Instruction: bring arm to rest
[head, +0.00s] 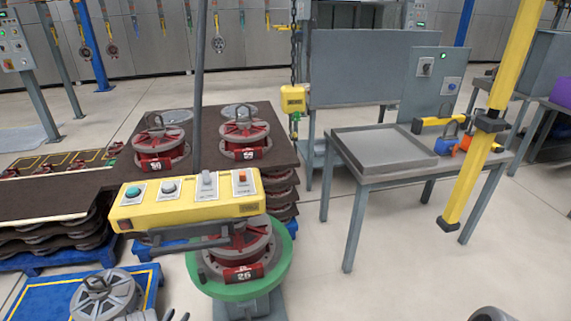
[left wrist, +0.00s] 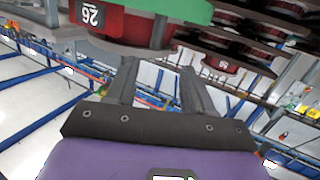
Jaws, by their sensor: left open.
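My left gripper (head: 172,315) shows only by its fingertips at the bottom edge of the head view, below the yellow control box and right of a grey wheel-like part. In the left wrist view its two dark fingers (left wrist: 158,80) stand apart with nothing between them. A red part marked 26 (left wrist: 95,15) on a green round plate (left wrist: 175,8) lies beyond the fingers, not touching them. In the head view the green plate (head: 203,283) carries the red and grey part (head: 240,255). My right gripper is not in view.
The yellow control box (head: 190,198) hangs in front of the green plate. A grey wheel-like part (head: 106,294) lies on a blue pallet at the lower left.

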